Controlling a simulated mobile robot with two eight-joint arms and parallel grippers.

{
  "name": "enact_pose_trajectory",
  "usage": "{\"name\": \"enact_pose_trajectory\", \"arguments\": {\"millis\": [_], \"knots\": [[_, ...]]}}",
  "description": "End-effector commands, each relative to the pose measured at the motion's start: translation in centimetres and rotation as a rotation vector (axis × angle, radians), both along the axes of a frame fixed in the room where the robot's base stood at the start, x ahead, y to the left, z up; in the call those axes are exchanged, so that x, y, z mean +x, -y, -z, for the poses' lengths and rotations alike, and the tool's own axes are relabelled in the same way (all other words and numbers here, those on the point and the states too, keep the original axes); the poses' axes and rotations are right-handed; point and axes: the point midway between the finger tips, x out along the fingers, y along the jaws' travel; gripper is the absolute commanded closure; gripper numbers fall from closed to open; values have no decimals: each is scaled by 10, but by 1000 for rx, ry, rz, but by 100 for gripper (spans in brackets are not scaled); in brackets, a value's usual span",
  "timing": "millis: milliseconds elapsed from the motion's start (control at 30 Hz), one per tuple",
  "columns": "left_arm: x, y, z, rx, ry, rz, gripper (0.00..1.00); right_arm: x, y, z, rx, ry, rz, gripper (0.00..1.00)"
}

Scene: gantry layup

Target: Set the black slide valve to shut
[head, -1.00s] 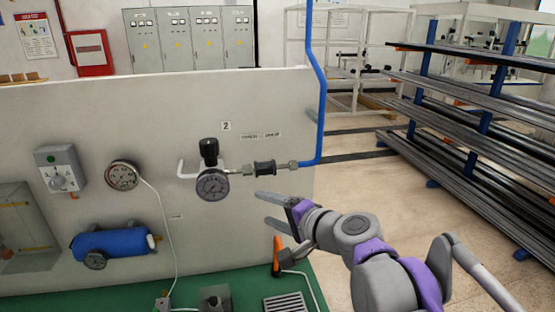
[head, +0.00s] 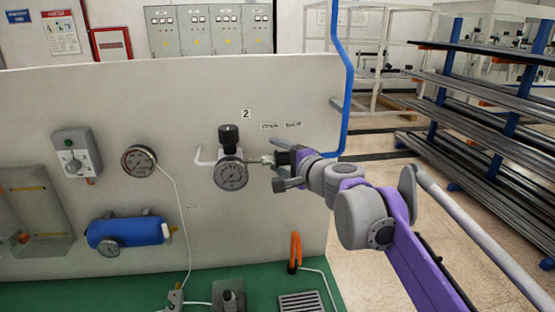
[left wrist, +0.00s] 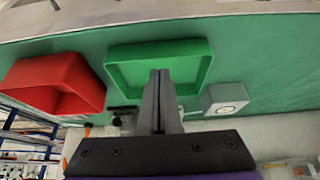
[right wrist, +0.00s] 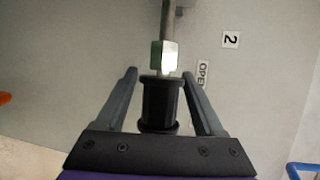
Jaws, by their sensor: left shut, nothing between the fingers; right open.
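The black slide valve (right wrist: 160,103) is a ribbed black sleeve on a thin metal pipe line on the grey panel. In the right wrist view its upper end sits close against a bright hex fitting (right wrist: 165,57). My right gripper (right wrist: 160,73) is open, with one finger on each side of the sleeve and a gap on both sides. In the head view my right gripper (head: 279,170) is at the valve and hides most of it. My left gripper (left wrist: 160,75) is shut and empty, above a green tray in the left wrist view.
A pressure gauge (head: 231,174) with a black knob (head: 229,135) is left of the valve. A blue pipe (head: 346,95) rises to its right. Small labels, one partly reading OPEN (right wrist: 203,75), are on the panel. The green tray (left wrist: 120,60) and a red bin (left wrist: 45,75) are by my left gripper.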

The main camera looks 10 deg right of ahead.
Motion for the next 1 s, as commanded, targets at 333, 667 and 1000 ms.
{"name": "enact_pose_trajectory", "arguments": {"millis": [333, 667, 1000], "knots": [[0, 0, 0, 0, 0, 0, 100, 3, -1, 0, 0, 0, 0, 33], [0, 0, 1, 0, 0, 0, 100, 3, -1, 0, 0, 0, 0, 92], [0, 0, 1, 0, 0, 0, 100, 3, -1, 0, 0, 0, 0, 100]]}}
